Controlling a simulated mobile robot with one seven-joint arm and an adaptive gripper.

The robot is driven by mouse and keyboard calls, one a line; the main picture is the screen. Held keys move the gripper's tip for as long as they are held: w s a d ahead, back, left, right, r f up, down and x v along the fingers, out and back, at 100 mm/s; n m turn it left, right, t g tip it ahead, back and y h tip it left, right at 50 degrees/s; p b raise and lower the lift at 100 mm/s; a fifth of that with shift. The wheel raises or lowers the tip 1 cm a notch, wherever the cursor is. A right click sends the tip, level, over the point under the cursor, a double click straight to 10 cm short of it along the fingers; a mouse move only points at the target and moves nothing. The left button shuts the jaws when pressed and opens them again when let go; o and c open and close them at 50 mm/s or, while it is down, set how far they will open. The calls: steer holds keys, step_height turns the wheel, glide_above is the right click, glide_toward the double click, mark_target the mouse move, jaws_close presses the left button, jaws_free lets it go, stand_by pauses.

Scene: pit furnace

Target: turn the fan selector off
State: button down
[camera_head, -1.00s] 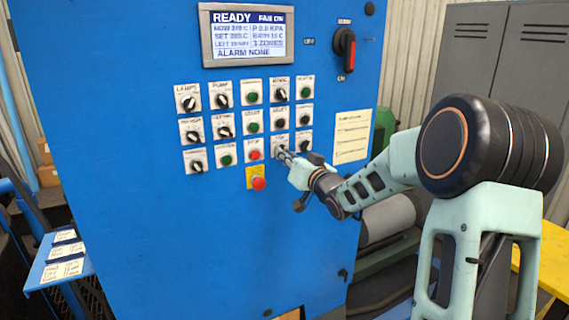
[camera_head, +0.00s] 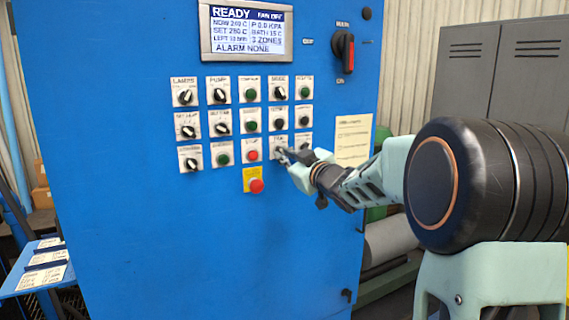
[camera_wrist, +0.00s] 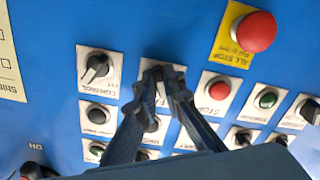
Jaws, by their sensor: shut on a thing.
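The fan selector (camera_wrist: 158,76) is a small knob on a white plate, in the lowest row of the blue panel, right of the red stop button (camera_head: 252,155) in the head view. My gripper (camera_head: 284,152) is at this selector. In the wrist view my gripper (camera_wrist: 167,84) has its dark fingers closed on the knob, which they mostly hide, so its pointing direction cannot be told. The plate's lettering is hard to read. The display (camera_head: 247,32) above reads READY, with a fan status at the top right and ALARM NONE.
Several other selectors and buttons surround my gripper closely. The red all-stop button (camera_head: 256,186) sits on a yellow plate just below left. A large rotary switch (camera_head: 344,51) is at the upper right. A paper note (camera_head: 353,139) is right of the controls. The lower panel is clear.

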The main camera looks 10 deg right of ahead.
steer(key=shift+n, duration=0.4)
steer(key=c, duration=2)
jaws_free()
steer(key=shift+c, duration=0.2)
steer(key=shift+s, duration=0.1)
steer(key=v, duration=1.2)
